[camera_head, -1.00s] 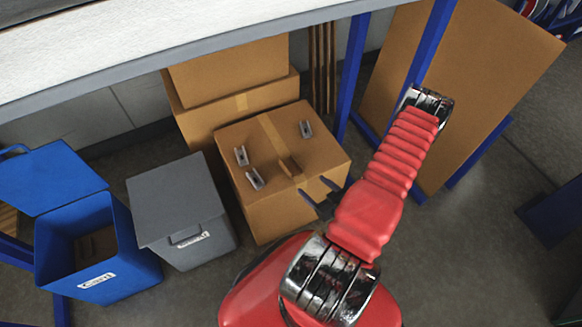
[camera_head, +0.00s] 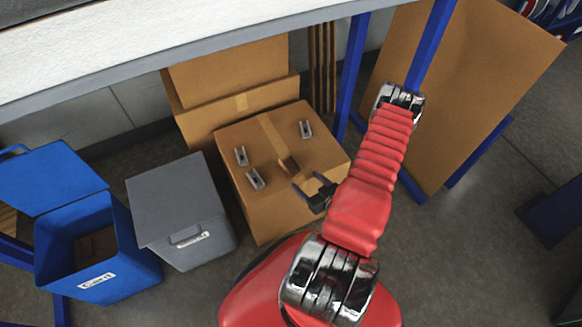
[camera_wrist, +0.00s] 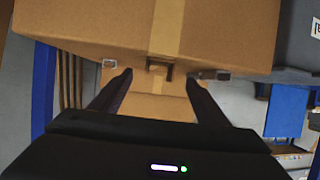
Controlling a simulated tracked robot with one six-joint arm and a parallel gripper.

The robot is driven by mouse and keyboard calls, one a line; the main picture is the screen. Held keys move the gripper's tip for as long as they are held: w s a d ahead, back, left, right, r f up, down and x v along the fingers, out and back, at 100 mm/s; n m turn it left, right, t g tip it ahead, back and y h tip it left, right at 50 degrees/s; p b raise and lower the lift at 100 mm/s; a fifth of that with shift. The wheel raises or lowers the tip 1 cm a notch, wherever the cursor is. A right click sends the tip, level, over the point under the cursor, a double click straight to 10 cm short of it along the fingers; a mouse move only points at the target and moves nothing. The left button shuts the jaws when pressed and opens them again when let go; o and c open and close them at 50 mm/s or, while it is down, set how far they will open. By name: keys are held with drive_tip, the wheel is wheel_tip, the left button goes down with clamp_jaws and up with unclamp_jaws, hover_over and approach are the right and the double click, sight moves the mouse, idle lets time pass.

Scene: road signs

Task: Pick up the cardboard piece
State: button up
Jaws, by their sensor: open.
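The cardboard piece (camera_head: 289,166) is a small brown folded bit on top of a large closed cardboard box (camera_head: 243,150), near the tape strip. In the wrist view a small brown piece (camera_wrist: 158,68) shows at the box edge, between my fingers. My gripper (camera_head: 309,183) is open and empty, with its dark fingers just right of and below the piece in the head view. In the wrist view the open fingertips (camera_wrist: 158,76) lie either side of it, apart from it.
Several grey metal brackets (camera_head: 255,179) lie on the same box around the piece. A grey lidded bin (camera_head: 180,205) and an open blue bin (camera_head: 140,255) stand left. More boxes (camera_head: 230,75) are behind. A blue post (camera_head: 356,70) and large brown panel (camera_head: 465,85) stand right.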

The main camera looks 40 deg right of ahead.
sight(288, 164)
drive_tip(key=shift+x, duration=1.95)
drive_tip(key=shift+r+x, duration=0.25)
drive_tip(key=shift+x, duration=1.05)
drive_tip(key=shift+r+x, duration=0.2)
drive_tip(key=shift+x, duration=1.1)
drive_tip(key=shift+w, duration=0.15)
drive_tip(key=shift+c, duration=0.2)
drive_tip(key=c, duration=1.1)
